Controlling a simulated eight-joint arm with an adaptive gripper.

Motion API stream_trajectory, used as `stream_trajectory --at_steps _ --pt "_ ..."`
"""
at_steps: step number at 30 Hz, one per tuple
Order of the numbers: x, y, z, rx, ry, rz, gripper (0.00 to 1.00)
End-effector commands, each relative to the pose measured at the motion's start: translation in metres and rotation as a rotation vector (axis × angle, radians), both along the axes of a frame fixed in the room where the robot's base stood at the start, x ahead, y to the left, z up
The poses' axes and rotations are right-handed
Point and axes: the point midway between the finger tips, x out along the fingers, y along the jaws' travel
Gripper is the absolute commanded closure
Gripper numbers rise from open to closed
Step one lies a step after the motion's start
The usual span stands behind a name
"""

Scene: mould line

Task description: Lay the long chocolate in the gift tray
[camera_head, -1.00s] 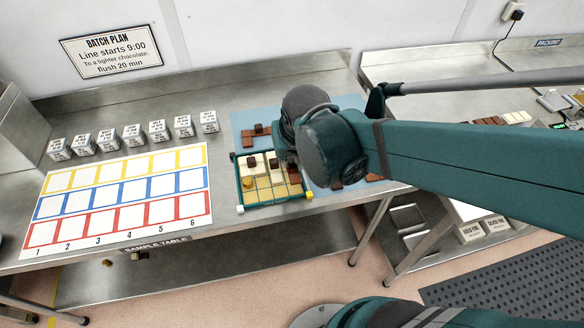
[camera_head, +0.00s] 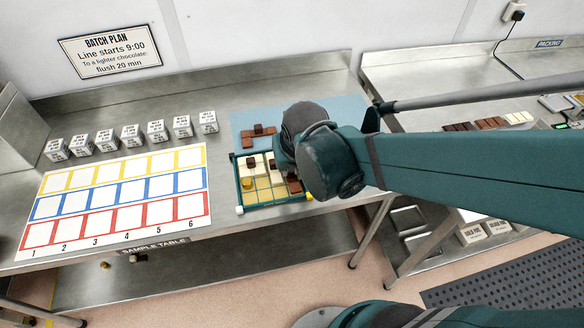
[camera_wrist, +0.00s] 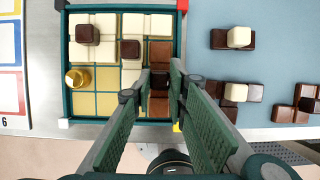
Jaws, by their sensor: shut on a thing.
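The gift tray (camera_wrist: 67,62) has a green rim and a grid of cells, some gold and empty, some with white pieces. It also shows in the head view (camera_head: 275,204). In the wrist view, the long chocolate (camera_wrist: 160,52) is a brown strip with a darker middle, along the tray's right column. My gripper (camera_wrist: 160,82) is shut on it, a pad on either side. I cannot tell whether it touches the tray floor. Dark cubes (camera_wrist: 87,35) and a gold round piece (camera_wrist: 77,79) sit in the tray. In the head view my arm hides the fingertips.
Blue mat (camera_head: 262,116) lies behind and right of the tray, with other chocolates (camera_wrist: 235,38) on it. A printed sheet of coloured squares (camera_head: 120,233) lies left. Several white labelled cubes (camera_head: 158,130) stand behind it. The table's front edge is close to the tray.

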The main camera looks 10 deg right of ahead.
Motion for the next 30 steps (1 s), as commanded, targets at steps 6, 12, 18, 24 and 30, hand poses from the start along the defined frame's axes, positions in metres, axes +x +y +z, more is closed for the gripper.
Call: stream_trajectory --at_steps 6,12,18,24,30 --pt "0.0 0.0 -0.003 0.0 0.0 0.0 0.73" --pt "0.0 0.0 -0.003 0.0 0.0 0.0 0.69" --pt "0.0 0.0 -0.002 0.0 0.0 0.0 0.69" --pt "-0.001 0.0 0.003 0.0 0.0 0.0 0.69" --pt "-0.006 0.0 0.015 0.0 0.0 0.0 0.69"
